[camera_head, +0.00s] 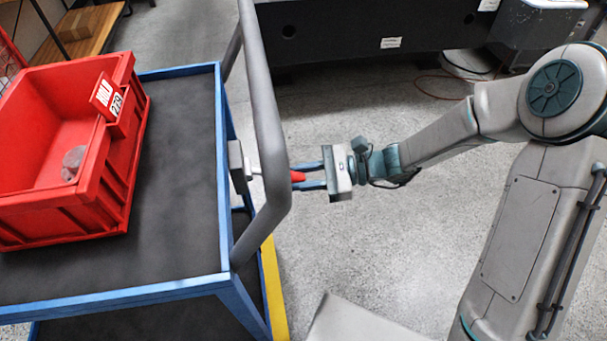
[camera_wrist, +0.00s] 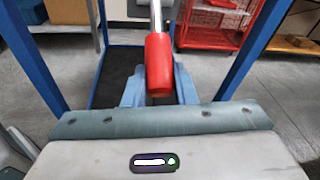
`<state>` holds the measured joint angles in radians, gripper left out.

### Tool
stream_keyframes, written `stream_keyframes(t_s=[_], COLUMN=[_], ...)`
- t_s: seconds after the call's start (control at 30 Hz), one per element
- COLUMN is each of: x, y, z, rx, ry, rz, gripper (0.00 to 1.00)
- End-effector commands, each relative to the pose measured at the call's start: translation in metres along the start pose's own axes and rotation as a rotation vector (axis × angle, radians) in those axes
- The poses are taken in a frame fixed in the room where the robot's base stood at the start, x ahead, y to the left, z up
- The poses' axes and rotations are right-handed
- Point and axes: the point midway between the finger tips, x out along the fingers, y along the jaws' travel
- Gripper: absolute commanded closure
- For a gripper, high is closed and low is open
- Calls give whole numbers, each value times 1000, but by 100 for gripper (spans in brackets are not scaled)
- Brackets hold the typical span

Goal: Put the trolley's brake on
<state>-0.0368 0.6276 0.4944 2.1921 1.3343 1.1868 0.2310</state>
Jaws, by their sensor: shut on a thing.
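The trolley (camera_head: 180,170) has a blue frame, dark shelves and a grey push handle (camera_head: 268,120) on its right side. A brake lever with a red grip (camera_head: 297,176) sticks out from a grey housing (camera_head: 238,167) on the trolley's end, just past the handle. My gripper (camera_head: 305,176) reaches in from the right at the handle and is shut on the red grip. In the wrist view the red grip (camera_wrist: 159,65) lies between the blue fingers (camera_wrist: 158,92), with its metal rod running away upward. The fingertips are partly hidden behind the grip.
A red crate (camera_head: 60,205) with a numbered label and a round grey piece (camera_head: 73,160) inside stands on the top shelf. A dark machine base (camera_head: 380,35) and an orange cable (camera_head: 440,90) lie behind. The speckled floor around my arm is clear.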

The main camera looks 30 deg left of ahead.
Motion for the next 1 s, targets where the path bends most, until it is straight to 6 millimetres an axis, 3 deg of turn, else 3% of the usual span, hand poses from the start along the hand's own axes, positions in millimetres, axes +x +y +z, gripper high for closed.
stream_keyframes(t_s=[0.57,0.6,0.67,1.0], x=[4,4,4,-1], y=[3,3,3,1], z=[-3,-3,-3,-3], rx=[8,8,8,7], ry=[-37,-37,-37,-35], rz=[-1,-1,-1,-9], gripper=[100,73,56,53])
